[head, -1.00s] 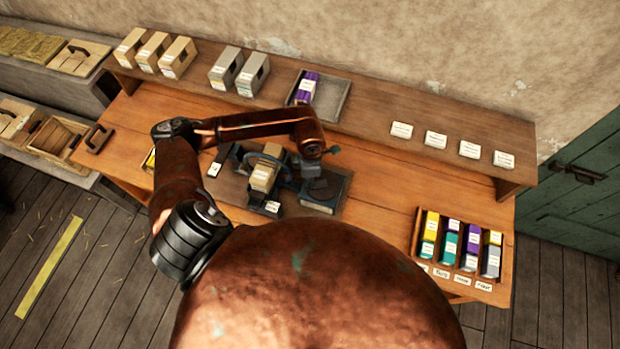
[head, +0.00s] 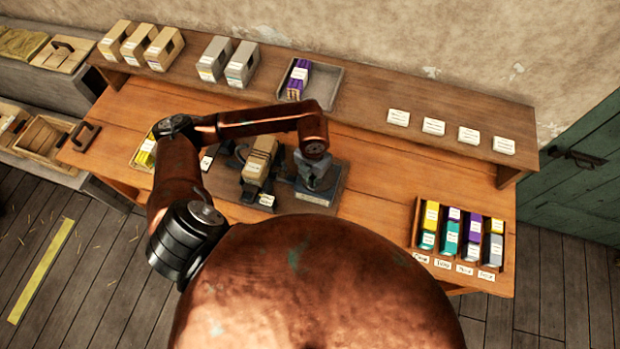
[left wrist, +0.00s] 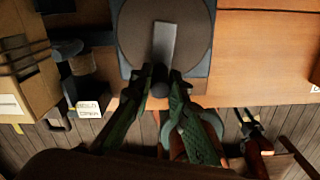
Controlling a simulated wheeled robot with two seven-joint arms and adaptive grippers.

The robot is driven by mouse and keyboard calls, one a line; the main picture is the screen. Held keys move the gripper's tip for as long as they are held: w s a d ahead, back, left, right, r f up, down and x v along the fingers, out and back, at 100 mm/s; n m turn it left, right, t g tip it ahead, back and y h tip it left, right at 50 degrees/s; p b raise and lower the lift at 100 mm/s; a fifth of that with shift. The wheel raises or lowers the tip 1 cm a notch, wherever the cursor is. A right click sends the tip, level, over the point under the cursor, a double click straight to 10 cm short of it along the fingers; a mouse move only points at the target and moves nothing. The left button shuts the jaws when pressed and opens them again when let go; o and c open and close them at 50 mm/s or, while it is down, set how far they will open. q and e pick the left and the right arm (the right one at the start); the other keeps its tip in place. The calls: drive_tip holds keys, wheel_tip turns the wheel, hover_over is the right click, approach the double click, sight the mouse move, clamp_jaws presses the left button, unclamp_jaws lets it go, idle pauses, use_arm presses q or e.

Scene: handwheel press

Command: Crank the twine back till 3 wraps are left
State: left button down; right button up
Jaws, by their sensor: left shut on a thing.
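My left gripper (head: 316,184) is over the right part of the bench device in the head view. In the left wrist view its green fingers (left wrist: 161,88) are shut on a dark crank knob (left wrist: 160,73). The knob sits at the lower end of a grey crank arm (left wrist: 164,42) in front of a round brown disc (left wrist: 131,35). A spool wound with twine (left wrist: 83,64) stands left of the disc. Its wraps are too small to count. A dark, reddish shape (left wrist: 255,138) at lower right may be my right gripper; its jaws are unclear.
A white label (left wrist: 90,107) is below the spool. A tan block (head: 258,160) stands left of my gripper. A rack of coloured packets (head: 417,225) is at the bench's right end. Boxes and a grey tray (head: 325,85) stand on the rear shelf. The bench centre-right is clear.

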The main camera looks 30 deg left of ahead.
use_arm(q)
drive_tip(key=shift+w+d+n, duration=0.1)
drive_tip(key=shift+d+n, duration=0.2)
drive_tip(key=shift+n, duration=0.5)
drive_tip(key=c, duration=1.8)
unclamp_jaws()
drive_tip(key=shift+c, duration=0.2)
drive_tip(key=shift+r, duration=0.1)
wheel_tip(320, 180, up, 12)
